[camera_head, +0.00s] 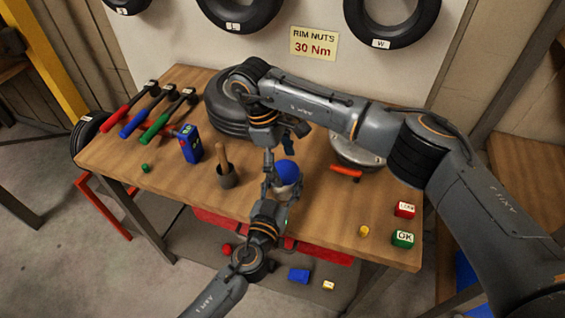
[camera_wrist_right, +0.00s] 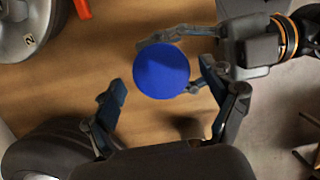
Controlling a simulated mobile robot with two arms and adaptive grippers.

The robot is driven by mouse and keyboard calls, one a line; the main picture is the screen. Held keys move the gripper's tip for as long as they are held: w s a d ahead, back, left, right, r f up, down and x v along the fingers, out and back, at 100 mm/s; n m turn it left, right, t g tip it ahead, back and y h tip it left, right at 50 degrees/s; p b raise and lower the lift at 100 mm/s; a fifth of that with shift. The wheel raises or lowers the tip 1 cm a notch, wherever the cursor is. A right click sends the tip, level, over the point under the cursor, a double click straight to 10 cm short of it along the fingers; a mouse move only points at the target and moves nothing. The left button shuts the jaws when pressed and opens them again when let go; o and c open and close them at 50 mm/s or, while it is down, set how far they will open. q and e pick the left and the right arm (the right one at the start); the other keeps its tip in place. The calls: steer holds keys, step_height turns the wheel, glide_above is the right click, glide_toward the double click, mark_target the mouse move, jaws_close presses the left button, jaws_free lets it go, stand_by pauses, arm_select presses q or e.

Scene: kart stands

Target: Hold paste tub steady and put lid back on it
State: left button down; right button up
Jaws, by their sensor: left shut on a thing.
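The paste tub (camera_head: 289,191) is pale and stands upright near the middle of the table. The round blue lid (camera_head: 286,172) sits at its top; whether it is fully seated cannot be told. In the right wrist view the lid (camera_wrist_right: 162,71) hides most of the tub beneath. My left gripper (camera_head: 279,189) is shut on the tub from the front; its fingers (camera_wrist_right: 182,62) show on both sides of the lid. My right gripper (camera_head: 281,146) is just above and behind the lid, with fingers (camera_wrist_right: 162,88) spread apart and no visible contact with the lid.

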steer(key=shift+r, duration=2.25)
steer(key=shift+c, duration=0.4)
